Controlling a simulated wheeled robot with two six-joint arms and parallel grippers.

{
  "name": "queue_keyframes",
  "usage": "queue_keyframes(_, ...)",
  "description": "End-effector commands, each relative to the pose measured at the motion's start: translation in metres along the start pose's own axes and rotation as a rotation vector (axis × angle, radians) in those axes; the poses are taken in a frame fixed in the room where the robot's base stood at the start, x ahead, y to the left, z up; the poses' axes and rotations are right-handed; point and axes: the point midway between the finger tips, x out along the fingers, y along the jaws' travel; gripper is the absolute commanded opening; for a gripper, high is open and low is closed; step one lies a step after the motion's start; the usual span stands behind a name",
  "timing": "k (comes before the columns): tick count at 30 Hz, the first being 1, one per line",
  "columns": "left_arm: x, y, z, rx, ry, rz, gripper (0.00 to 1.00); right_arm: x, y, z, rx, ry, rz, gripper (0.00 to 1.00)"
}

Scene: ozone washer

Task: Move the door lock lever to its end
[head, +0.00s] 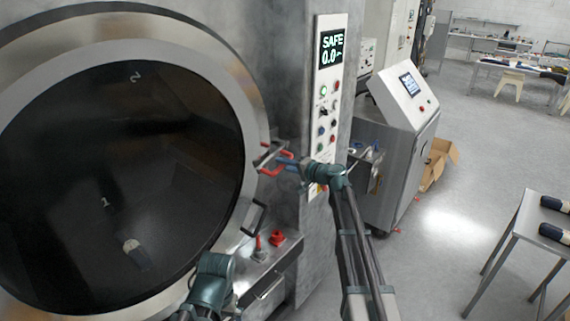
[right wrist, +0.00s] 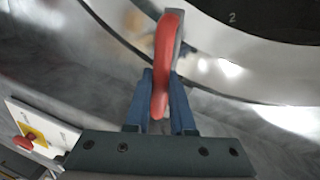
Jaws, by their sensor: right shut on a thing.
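The door lock lever has a red grip (head: 270,170) and sits at the right rim of the large round door (head: 254,95). My right gripper (head: 284,163) reaches it from the right and is shut on the red grip. In the right wrist view the red lever (right wrist: 166,50) stands upright between the two blue fingers (right wrist: 160,105), with its grey metal side behind. My left gripper's wrist (head: 212,278) is low in front of the door; its fingers cannot be made out.
A panel (head: 325,110) with a "SAFE 0.0" display and buttons stands right of the door. A red knob (head: 277,238) is on a ledge below the lever. A dark handle-like frame (head: 254,217) juts from the door rim. A grey control cabinet (head: 398,150) is further right.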

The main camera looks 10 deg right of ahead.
Motion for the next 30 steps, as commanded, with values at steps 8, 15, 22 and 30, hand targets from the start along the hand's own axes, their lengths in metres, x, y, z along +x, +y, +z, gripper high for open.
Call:
queue_keyframes(8, -0.0072, -0.0007, 0.0005, 0.001, -0.001, 0.000, 1.00, -0.0014, -0.0064, -0.0013, 0.071, -0.012, 0.000, 0.00)
queue_keyframes(15, -0.0077, -0.0007, 0.0005, 0.001, 0.000, 0.000, 1.00, -0.0014, -0.0071, -0.0014, 0.086, -0.015, -0.001, 0.00)
queue_keyframes(22, -0.0078, -0.0007, 0.0005, 0.001, 0.000, 0.000, 1.00, -0.0013, -0.0073, -0.0017, 0.087, -0.014, -0.002, 0.00)
queue_keyframes(30, -0.0077, -0.0007, 0.0005, 0.001, 0.000, 0.000, 1.00, -0.0014, -0.0070, -0.0013, 0.084, -0.015, -0.001, 0.52)
